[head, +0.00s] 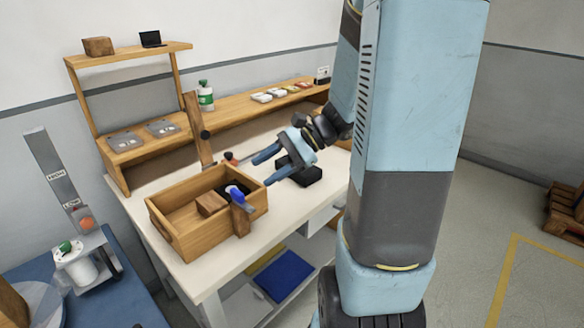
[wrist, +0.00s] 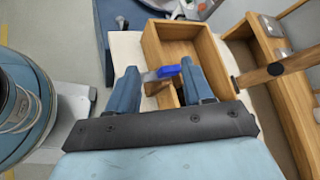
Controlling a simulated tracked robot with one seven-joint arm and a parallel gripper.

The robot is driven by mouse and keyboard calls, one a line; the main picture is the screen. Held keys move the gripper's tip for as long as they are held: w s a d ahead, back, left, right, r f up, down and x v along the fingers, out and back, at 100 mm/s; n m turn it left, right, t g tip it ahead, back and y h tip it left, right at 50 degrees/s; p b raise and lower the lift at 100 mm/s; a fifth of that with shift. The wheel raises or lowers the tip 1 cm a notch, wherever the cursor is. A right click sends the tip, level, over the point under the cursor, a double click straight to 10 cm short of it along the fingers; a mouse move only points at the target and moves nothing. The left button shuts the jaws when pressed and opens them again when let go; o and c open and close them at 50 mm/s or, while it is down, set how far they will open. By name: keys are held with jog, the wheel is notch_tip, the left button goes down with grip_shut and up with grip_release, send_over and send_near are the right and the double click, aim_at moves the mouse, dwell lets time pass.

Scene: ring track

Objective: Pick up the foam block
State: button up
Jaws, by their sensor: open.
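I cannot tell for sure which thing is the foam block. A dark, flat block (head: 300,173) lies on the white bench under and behind my gripper in the head view. A brown block (head: 211,203) lies in the open wooden crate (head: 185,243). My gripper (head: 266,168) is open and empty, above the bench just right of the crate, its fingers pointing toward the crate. In the wrist view the crate (wrist: 153,45) is beyond the fingertips. A blue-ended tool (head: 240,193) is at the crate's right end; its blue part (wrist: 168,71) shows between the fingers in the wrist view.
A wooden post (head: 197,130) stands behind the crate. A raised wooden shelf (head: 250,112) at the back holds a green-and-white bottle (head: 205,96) and small packs. A blue table (head: 125,300) is at lower left.

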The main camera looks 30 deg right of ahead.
jog(key=w+d+f+m+t, duration=0.7)
jog(key=w+d+m+t, duration=0.15)
jog(key=d+m, duration=0.3)
jog(key=d+f+m+t+h, duration=0.75)
jog(key=d+f, duration=0.25)
jog(key=d, duration=0.4)
jog(key=shift+m+g+y, duration=0.3)
jog(key=shift+m+y, duration=0.05)
jog(key=shift+m, duration=0.05)
jog(key=x, duration=0.7)
jog(key=shift+w+a+f, duration=0.1)
jog(key=shift+w+a, duration=0.05)
jog(key=shift+w, duration=0.25)
jog(key=shift+f+x, duration=0.15)
jog(key=shift+x, duration=1.2)
jog(key=shift+f+x, duration=0.1)
jog(key=shift+x, duration=1.2)
jog(key=shift+c, duration=0.4)
grip_shut()
